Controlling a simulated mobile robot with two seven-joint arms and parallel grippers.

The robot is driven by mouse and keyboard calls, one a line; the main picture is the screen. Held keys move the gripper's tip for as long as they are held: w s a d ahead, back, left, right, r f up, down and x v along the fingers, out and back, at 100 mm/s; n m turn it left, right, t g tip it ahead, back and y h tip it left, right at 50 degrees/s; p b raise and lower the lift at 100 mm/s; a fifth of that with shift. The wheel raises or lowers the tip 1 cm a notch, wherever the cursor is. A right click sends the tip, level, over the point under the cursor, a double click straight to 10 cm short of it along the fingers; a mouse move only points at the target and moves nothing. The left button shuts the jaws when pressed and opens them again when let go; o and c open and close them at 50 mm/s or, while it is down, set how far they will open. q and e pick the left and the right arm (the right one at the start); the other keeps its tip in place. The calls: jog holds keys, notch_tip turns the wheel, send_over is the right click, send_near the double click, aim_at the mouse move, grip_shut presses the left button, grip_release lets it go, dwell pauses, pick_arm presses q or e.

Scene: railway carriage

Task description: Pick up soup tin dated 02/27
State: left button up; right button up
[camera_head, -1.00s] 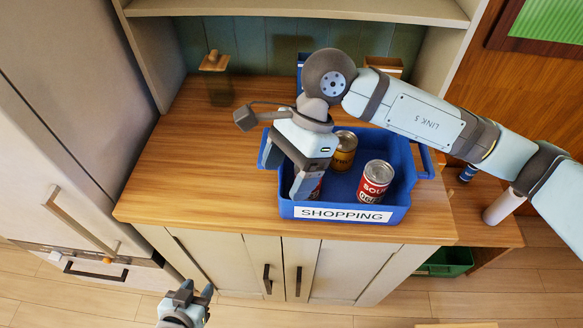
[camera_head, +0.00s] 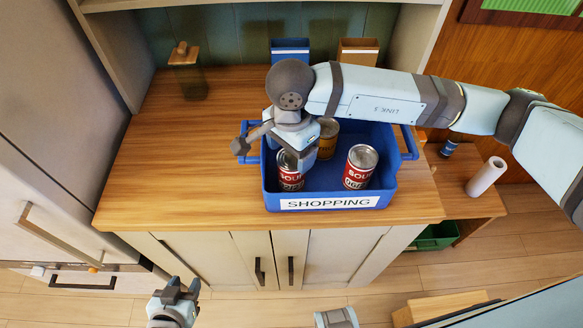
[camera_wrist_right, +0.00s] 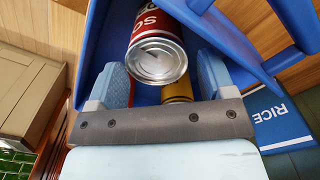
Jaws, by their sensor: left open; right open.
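A blue crate labelled SHOPPING (camera_head: 390,200) on the wooden counter holds two red soup tins, one at left (camera_head: 290,178) and one at right (camera_head: 360,168), and a yellow-brown tin (camera_head: 326,138) behind. No date is readable. My right gripper (camera_head: 303,160) is over the crate's left part, by the left soup tin and partly hiding it. In the right wrist view its open fingers (camera_wrist_right: 164,88) point at a red soup tin (camera_wrist_right: 155,45), apart from it. I cannot tell which soup tin that is. My left gripper (camera_head: 180,290) is open and empty, low in front of the cabinet.
A blue box (camera_head: 290,47) and an orange-brown box (camera_head: 358,52) stand behind the crate; the blue one reads RICE in the right wrist view (camera_wrist_right: 280,122). A lidded jar (camera_head: 187,75) stands at back left. The counter left of the crate is clear.

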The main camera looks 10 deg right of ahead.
notch_tip(320, 180, down, 5)
jog(key=shift+s+p, duration=0.15)
jog(key=shift+p, duration=0.35)
jog(key=c, duration=0.9)
jog(key=shift+r, duration=0.1)
